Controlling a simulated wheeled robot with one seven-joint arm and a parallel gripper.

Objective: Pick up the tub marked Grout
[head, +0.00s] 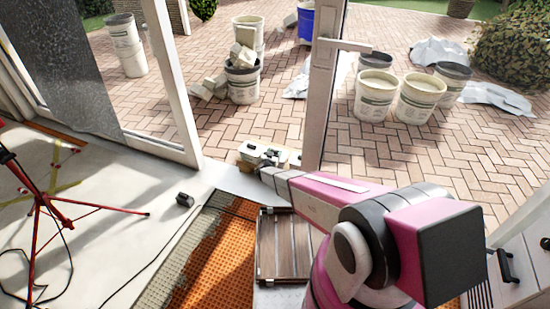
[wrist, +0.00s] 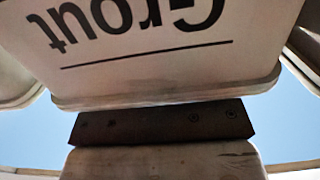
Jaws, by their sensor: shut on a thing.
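The tub marked Grout (wrist: 150,55) fills the upper part of the wrist view. It is pale, with black lettering that appears upside down and a dark line beside it. My gripper (head: 265,156) is at the doorway threshold in the head view, at the far end of my pink and white arm. It is shut on the tub, though the contact itself is not clear. A dark bar with screws and a pale block lie just below the tub in the wrist view. The tub cannot be made out clearly in the head view.
Outside on the brick paving stand white tubs (head: 377,92) at right and a tub heaped with blocks (head: 242,80). The door frame (head: 322,85) stands close beside my arm. A red tripod (head: 38,200) is at left, and a slatted wooden piece (head: 283,245) lies below my arm.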

